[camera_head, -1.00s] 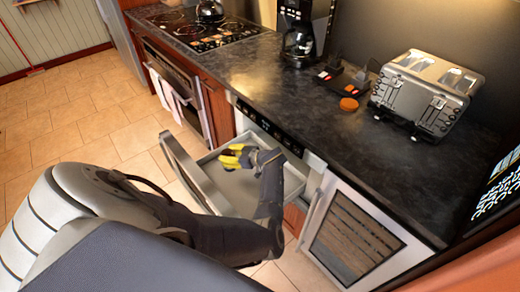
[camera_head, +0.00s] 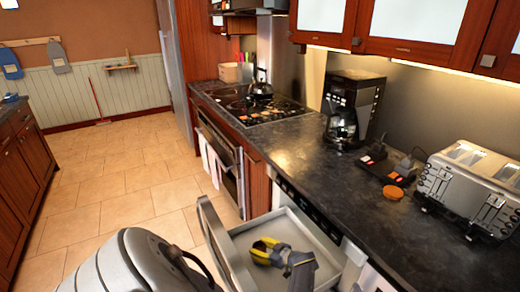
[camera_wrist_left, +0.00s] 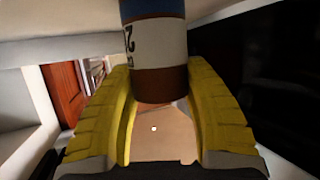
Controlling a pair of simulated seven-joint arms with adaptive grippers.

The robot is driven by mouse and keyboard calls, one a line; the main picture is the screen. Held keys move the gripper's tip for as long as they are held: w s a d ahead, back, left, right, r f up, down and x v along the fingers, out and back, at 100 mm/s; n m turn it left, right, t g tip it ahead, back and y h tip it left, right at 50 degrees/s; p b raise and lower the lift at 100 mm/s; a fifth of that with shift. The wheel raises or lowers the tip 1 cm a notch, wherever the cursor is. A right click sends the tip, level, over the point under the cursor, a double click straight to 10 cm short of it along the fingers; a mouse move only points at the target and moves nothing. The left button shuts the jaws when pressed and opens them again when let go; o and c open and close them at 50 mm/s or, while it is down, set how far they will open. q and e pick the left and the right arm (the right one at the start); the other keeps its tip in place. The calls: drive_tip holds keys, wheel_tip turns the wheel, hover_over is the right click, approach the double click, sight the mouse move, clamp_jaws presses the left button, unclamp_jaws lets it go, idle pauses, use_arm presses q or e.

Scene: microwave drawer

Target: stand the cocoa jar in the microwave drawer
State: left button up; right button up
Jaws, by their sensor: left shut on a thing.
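The cocoa jar (camera_wrist_left: 156,48), with blue, white and brown bands, stands between the yellow fingers of my left gripper (camera_wrist_left: 158,85) in the left wrist view. The gripper is shut on it. In the head view my left gripper (camera_head: 266,246) is inside or just over the open microwave drawer (camera_head: 303,229), and I cannot make out the jar there. Whether the jar's base touches the drawer floor cannot be told. My right gripper is not in view.
The drawer's front panel (camera_head: 222,245) stands out from the counter. On the dark countertop (camera_head: 290,150) are a toaster (camera_head: 470,190), a coffee maker (camera_head: 350,108), an orange round item (camera_head: 393,193) and a kettle (camera_head: 260,86) on the stove. The floor at left is clear.

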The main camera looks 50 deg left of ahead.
use_arm(q)
drive_tip(key=shift+f, duration=0.1)
drive_tip(key=o, duration=1.3)
drive_tip(key=shift+c, duration=0.2)
drive_tip(key=v, duration=0.4)
